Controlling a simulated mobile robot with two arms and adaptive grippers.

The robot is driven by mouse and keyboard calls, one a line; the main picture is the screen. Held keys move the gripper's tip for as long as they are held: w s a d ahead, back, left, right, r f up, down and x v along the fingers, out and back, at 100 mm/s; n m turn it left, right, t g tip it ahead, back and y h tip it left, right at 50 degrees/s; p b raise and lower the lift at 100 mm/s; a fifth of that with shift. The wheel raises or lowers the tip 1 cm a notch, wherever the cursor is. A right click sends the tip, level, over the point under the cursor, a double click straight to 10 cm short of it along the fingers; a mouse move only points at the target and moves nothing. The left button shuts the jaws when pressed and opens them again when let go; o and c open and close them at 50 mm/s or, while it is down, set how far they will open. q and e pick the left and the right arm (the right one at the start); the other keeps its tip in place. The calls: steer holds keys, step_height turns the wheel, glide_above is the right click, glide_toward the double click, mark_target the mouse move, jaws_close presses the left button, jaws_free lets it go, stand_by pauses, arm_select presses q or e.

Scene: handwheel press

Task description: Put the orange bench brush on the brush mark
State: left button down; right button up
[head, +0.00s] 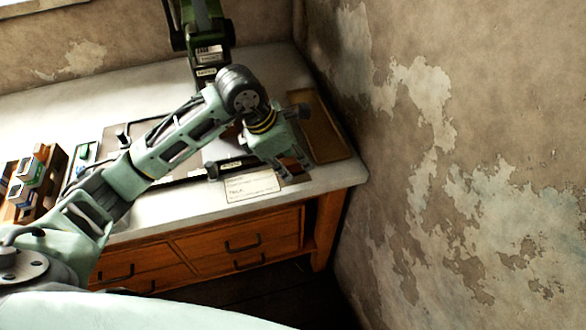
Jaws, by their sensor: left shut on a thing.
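My left gripper (291,172) reaches across the bench from the left and points down near its right front edge. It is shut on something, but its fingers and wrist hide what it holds. I cannot make out the orange bench brush or the brush mark anywhere in the head view. A brown shallow tray (327,140) lies just right of the gripper, along the bench's right end. A white paper card with writing (250,187) lies just left of the fingers. My right gripper is not in view.
The green press (209,55) stands at the back of the white bench top (60,101). A wooden rack (49,181) with small boxes is at the left. A peeling wall (440,190) closes off the right side. Drawers (240,243) are below the front edge.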

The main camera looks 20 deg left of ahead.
arm_select(q)
steer(key=shift+f, duration=0.9)
steer(key=shift+r, duration=0.1)
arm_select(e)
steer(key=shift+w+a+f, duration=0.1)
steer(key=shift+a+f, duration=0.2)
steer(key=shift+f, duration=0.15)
arm_select(q)
steer(key=c, duration=1.6)
jaws_free()
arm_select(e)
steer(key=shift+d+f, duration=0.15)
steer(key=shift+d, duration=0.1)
arm_select(q)
steer(key=shift+r, duration=0.1)
steer(key=v, duration=1.2)
steer(key=shift+b, duration=0.4)
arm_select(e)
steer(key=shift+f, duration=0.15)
